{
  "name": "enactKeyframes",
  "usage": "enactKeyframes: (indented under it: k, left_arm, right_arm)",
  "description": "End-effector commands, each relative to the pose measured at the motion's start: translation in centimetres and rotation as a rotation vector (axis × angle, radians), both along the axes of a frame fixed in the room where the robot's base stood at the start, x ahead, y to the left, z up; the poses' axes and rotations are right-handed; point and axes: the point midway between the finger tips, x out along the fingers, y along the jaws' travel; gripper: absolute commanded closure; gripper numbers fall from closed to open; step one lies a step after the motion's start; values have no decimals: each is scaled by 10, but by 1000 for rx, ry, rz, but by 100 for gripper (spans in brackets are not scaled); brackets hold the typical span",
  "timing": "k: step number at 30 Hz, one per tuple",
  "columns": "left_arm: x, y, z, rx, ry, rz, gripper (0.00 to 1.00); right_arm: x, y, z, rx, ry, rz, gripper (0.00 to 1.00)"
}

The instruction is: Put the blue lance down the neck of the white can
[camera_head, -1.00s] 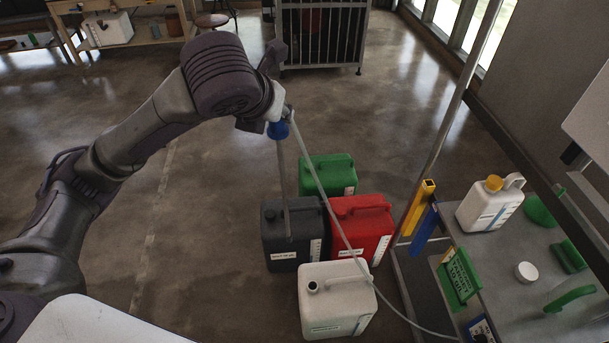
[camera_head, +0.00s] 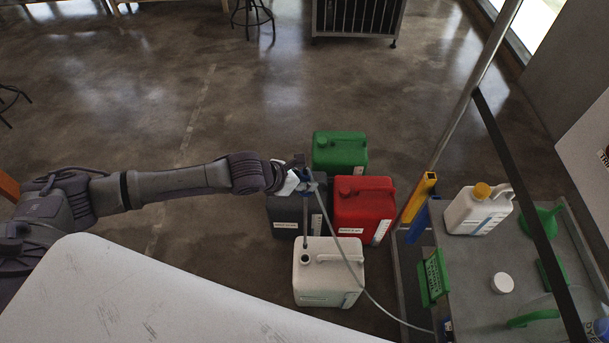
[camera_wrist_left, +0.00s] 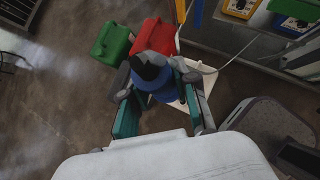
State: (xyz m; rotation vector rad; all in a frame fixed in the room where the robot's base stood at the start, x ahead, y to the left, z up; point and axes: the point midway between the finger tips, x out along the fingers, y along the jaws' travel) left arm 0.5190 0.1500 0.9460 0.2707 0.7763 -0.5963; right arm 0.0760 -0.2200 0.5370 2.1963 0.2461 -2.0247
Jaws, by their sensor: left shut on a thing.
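The white can (camera_head: 328,280) stands upright on the floor, front-most of a cluster of cans, with its dark open neck (camera_head: 305,259) at its top left. My left gripper (camera_head: 298,182) is shut on the blue head of the lance (camera_head: 310,187), above and behind the can. The lance's grey tube (camera_head: 306,225) hangs nearly upright, its lower end lining up with the neck; I cannot tell whether it is inside or just above it. In the left wrist view, the blue head (camera_wrist_left: 163,86) sits between the fingers and hides most of the can. My right gripper is not in view.
A black can (camera_head: 284,215), a red can (camera_head: 362,208) and a green can (camera_head: 340,150) stand close behind. A pale hose (camera_head: 357,278) runs from the lance rightwards to a grey trolley (camera_head: 470,290), which holds a yellow-capped white can (camera_head: 474,213). Floor at left is clear.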

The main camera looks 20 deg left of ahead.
Motion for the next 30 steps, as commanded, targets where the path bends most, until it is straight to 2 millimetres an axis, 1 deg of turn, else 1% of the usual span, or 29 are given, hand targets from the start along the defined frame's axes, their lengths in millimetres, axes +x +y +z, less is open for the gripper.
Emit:
enactKeyframes:
  k: [1, 3, 6, 8, 13, 19, 24, 30]
  left_arm:
    - [-2, 1, -4, -1, -2, -8, 100]
    - [-3, 1, -8, -2, -5, -13, 100]
    - [-3, 0, -15, -3, -4, -12, 100]
    - [-3, 0, -20, -3, -4, -12, 100]
    - [-3, 0, -40, -4, -5, -11, 100]
    - [-3, 0, -68, -4, -4, -11, 100]
    - [-2, 0, -81, -3, -5, -11, 100]
    - [-2, 0, -88, -3, -7, -11, 100]
  right_arm:
    - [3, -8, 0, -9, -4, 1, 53]
    - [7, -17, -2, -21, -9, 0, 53]
    - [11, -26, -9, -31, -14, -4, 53]
    - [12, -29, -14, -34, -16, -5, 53]
    - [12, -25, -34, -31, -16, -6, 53]
    - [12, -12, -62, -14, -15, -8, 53]
    - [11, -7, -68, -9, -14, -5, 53]
    - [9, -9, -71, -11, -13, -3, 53]
